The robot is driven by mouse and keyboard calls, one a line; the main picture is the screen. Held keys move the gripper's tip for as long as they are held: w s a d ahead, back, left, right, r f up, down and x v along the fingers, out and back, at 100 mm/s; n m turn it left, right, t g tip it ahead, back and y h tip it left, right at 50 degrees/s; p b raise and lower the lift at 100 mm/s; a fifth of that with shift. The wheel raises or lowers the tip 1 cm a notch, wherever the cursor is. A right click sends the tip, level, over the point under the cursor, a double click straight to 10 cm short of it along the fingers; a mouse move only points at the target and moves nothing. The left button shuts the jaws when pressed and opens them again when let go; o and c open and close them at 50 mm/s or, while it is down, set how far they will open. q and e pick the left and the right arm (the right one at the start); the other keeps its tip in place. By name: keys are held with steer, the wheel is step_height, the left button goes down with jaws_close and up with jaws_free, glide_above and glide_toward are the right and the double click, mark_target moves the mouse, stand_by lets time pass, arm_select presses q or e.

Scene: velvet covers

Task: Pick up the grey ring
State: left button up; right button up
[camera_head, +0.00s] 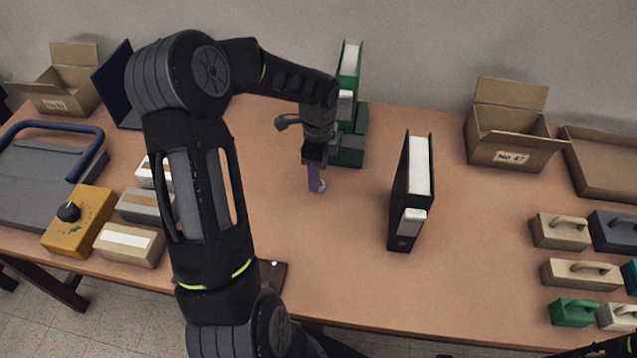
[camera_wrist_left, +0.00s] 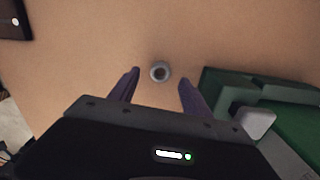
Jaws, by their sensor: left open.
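The grey ring (camera_wrist_left: 160,71) lies flat on the wooden table, small and round with a dark centre. In the head view the ring (camera_head: 322,186) shows only in part, beside my left gripper's purple finger. My left gripper (camera_head: 315,182) points down above the table at the ring. In the left wrist view its two purple fingers (camera_wrist_left: 158,82) are apart and empty, with the ring between and just beyond their tips.
A black binder (camera_head: 408,190) stands upright further right. Cardboard boxes (camera_head: 510,140) and handled blocks (camera_head: 562,232) are at the right. A yellow box (camera_head: 78,228) is at the left.

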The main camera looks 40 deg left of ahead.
arm_select(q)
steer(key=shift+f, duration=1.6)
jaws_close()
